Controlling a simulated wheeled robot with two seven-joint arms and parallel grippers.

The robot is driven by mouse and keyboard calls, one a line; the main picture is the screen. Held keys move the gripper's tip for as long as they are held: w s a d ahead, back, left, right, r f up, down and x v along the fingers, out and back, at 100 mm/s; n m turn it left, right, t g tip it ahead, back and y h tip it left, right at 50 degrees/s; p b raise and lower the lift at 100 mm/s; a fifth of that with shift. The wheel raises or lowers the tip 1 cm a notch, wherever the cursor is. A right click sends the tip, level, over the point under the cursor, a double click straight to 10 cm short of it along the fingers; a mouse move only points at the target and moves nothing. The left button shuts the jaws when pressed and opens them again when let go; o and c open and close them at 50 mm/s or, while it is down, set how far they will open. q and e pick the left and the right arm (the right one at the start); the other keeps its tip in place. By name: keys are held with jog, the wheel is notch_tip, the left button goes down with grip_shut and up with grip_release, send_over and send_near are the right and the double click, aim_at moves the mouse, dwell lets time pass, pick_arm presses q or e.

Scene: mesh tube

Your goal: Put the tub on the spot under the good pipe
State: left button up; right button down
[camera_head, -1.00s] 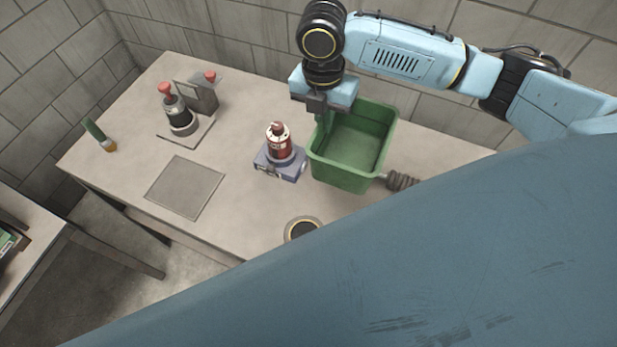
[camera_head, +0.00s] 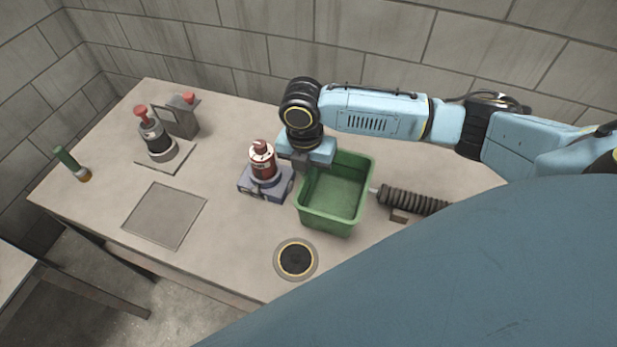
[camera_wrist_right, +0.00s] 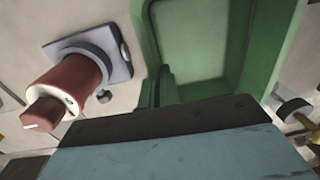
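The green tub (camera_head: 318,222) stands upright and looks empty, at the middle of the table between the red-topped unit and the ribbed tube. My right gripper (camera_head: 306,165) is at the tub's left wall near the back. In the right wrist view its two fingers (camera_wrist_right: 158,90) are close together with the wall of the tub (camera_wrist_right: 205,45) between them. I cannot tell whether the tub touches the table. A flat grey square (camera_head: 165,215) and a round black disc with a yellow ring (camera_head: 297,260) lie on the table. No marked spot is clearly identifiable. My left gripper is out of view.
A red cylinder (camera_head: 262,160) on a blue-grey base stands close left of the tub. A ribbed dark tube (camera_head: 413,201) lies to its right. A black cylinder with red knob (camera_head: 154,138) and grey box (camera_head: 180,117) stand back left. A green-handled tool (camera_head: 70,162) is far left.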

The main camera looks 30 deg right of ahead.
jog(key=shift+f, duration=1.1)
jog(key=shift+f, duration=0.15)
jog(key=c, duration=1.6)
grip_release()
jog(key=shift+c, duration=0.2)
